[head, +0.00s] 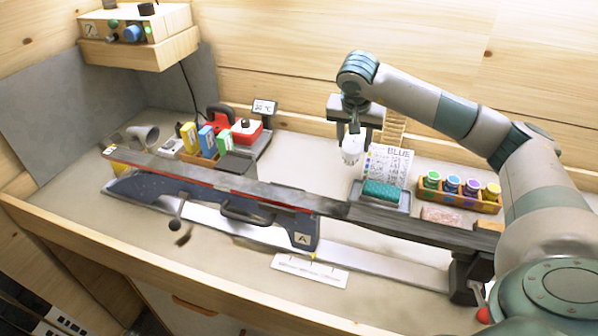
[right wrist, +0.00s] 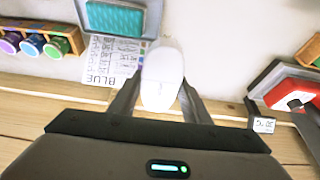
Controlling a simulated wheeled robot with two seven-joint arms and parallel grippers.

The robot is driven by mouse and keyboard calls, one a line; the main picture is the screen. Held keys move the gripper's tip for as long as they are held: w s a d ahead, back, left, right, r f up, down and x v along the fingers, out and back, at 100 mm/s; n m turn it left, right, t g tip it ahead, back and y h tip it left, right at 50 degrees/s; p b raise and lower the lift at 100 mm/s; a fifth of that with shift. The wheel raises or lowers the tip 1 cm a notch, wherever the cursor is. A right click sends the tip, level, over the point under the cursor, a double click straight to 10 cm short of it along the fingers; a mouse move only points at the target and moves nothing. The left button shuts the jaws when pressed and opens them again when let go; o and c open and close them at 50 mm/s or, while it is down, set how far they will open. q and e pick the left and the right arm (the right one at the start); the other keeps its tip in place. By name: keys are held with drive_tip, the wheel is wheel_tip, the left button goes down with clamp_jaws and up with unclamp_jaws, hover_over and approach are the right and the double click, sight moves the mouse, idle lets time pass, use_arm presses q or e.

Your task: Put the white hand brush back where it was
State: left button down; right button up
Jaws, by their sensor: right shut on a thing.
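The white hand brush (head: 351,154) shows as a rounded white body below my right gripper (head: 354,138), above the back of the bench. My right gripper is shut on it. In the right wrist view the white brush (right wrist: 162,72) sits between the two dark fingers of the gripper (right wrist: 158,100), apart from the bench as far as I can tell. Its bristles cannot be made out. My left gripper is not in view.
A grey tray with a teal pad (head: 383,193) stands in front of a sheet marked BLUE (head: 390,160). A wooden rack of coloured jars (head: 458,192) is to the right. A long dark ski (head: 215,186) crosses the bench. A red iron (head: 246,131) and small display (head: 264,107) stand left.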

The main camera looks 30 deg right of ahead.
idle(0.3)
drive_tip(key=shift+w+a+f+p, duration=0.2)
drive_tip(key=shift+w+a+p, duration=0.1)
drive_tip(key=shift+w, duration=0.05)
drive_tip(key=w+a+f+p, duration=0.1)
drive_tip(key=w+a+f, duration=0.1)
drive_tip(key=w+a+f+p, duration=0.2)
drive_tip(key=w, duration=0.1)
drive_tip(key=w+a+f+p, duration=0.1)
drive_tip(key=w+a+f, duration=0.1)
drive_tip(key=w, duration=0.1)
drive_tip(key=shift+w+a+f+p, duration=0.2)
drive_tip(key=shift+a+f+p, duration=0.1)
wheel_tip(320, 180, down, 3)
drive_tip(key=shift+p, duration=1.05)
drive_tip(key=shift+f, duration=0.5)
